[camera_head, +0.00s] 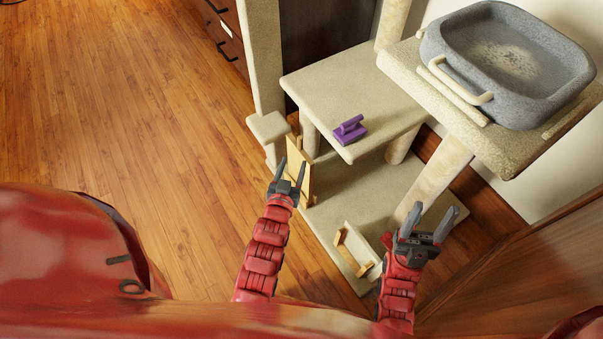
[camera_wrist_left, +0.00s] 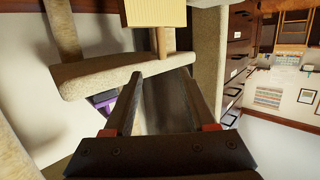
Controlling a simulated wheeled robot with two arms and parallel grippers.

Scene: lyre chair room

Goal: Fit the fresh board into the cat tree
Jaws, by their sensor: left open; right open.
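A pale upright board (camera_head: 293,150) stands at the left side of the cat tree (camera_head: 330,92), just beyond my left gripper (camera_head: 291,166). In the left wrist view a ribbed cream board (camera_wrist_left: 157,12) with a wooden bar (camera_wrist_left: 162,42) shows ahead of the fingertips. My left gripper is open with nothing clearly between its fingers. A second pale board (camera_head: 362,243) with a wooden handle (camera_head: 343,254) lies on the tree's base. I cannot tell for sure which board is the fresh one. My right gripper (camera_head: 434,212) is open and empty, right of that second board.
A purple object (camera_head: 349,130) sits on the middle platform. A grey basin with a cream handle (camera_head: 507,62) rests on the high right platform. Drawers (camera_head: 226,38) stand behind. The wooden floor (camera_head: 130,110) at left is clear. A wooden surface (camera_head: 530,262) lies at right.

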